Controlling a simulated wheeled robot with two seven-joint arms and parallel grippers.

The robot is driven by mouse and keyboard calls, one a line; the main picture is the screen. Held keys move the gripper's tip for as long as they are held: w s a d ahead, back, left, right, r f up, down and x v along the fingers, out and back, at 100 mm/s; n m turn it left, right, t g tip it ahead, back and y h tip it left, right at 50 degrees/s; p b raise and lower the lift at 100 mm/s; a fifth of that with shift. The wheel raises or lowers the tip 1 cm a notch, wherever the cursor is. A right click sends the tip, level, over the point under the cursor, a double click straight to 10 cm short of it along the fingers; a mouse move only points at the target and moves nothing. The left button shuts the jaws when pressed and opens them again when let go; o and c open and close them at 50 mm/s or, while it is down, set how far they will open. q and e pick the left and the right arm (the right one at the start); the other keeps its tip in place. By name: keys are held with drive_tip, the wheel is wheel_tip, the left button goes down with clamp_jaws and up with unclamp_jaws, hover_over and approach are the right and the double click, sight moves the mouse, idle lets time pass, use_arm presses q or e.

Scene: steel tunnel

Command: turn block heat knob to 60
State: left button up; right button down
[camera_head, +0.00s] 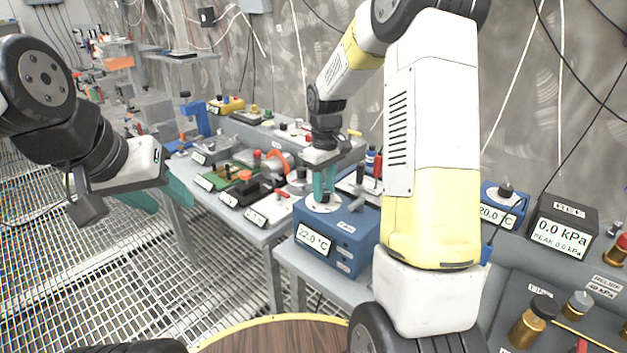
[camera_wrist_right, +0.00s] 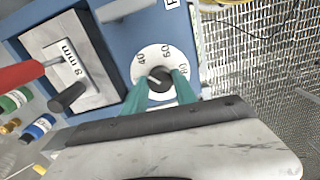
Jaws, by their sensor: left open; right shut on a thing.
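The block heater is a blue box (camera_head: 345,232) on a grey bench, with a 22.0 °C display (camera_head: 313,239) on its front. On its top is a white round dial (camera_wrist_right: 140,67) marked 40, 60 and 80. It also shows in the head view (camera_head: 313,206). My right gripper (camera_head: 323,194) points down, with its green fingers on both sides of the dark knob (camera_wrist_right: 160,76) at the dial's centre, shut on it. I cannot tell which number the knob points to. My left gripper (camera_head: 163,192) is open and empty at the left, away from the heater.
A plate marked "9 mm" (camera_wrist_right: 72,62) and a red handle (camera_wrist_right: 20,74) lie beside the dial. Several instruments crowd the bench behind and left. A dark 0.0 kPa box (camera_head: 563,225) and brass fittings stand at the right. Grated floor (camera_head: 215,290) is clear.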

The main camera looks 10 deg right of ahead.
drive_tip(key=m, duration=1.3)
drive_tip(key=shift+a+m, duration=0.1)
drive_tip(key=shift+m, duration=0.3)
idle(0.4)
drive_tip(key=c, duration=1)
unclamp_jaws()
wheel_tip(320, 180, up, 8)
drive_tip(key=shift+f, duration=0.1)
